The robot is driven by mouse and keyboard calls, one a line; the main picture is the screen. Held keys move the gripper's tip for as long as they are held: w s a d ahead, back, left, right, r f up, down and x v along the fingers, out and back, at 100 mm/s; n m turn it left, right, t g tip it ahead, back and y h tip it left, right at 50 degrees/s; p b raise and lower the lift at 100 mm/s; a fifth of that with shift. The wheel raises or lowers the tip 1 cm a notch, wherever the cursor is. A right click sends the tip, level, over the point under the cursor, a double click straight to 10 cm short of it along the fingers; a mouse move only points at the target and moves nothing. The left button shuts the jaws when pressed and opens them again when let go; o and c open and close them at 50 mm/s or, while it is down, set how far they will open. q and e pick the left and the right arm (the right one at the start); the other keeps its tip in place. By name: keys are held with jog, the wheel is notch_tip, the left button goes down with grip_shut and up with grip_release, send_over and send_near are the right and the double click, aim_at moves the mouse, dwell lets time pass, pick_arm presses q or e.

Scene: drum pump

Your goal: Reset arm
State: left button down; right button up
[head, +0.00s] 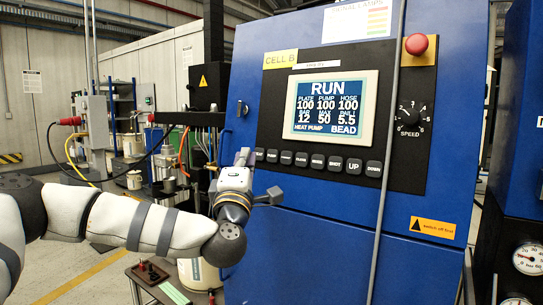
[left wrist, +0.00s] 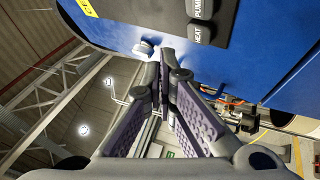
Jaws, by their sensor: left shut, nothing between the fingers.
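My left arm comes in from the left in the head view. Its gripper (head: 245,156) points up and away, in front of the left edge of the blue cabinet (head: 310,245), left of the button row. In the left wrist view the purple-padded fingers (left wrist: 164,72) come together at their tips with nothing between them, so the gripper is shut and empty. The cabinet face and the HEAT and PUMP buttons (left wrist: 200,32) lie beyond the fingertips there. I cannot tell whether the gripper touches the cabinet. My right gripper is not in view.
The cabinet carries a screen (head: 331,106) reading RUN, a speed knob (head: 411,117) and a red stop button (head: 416,44). A grey cable runs down its front. A small dark table (head: 150,277) and a pale drum (head: 198,274) stand below my arm. Gauges (head: 527,258) are at the right.

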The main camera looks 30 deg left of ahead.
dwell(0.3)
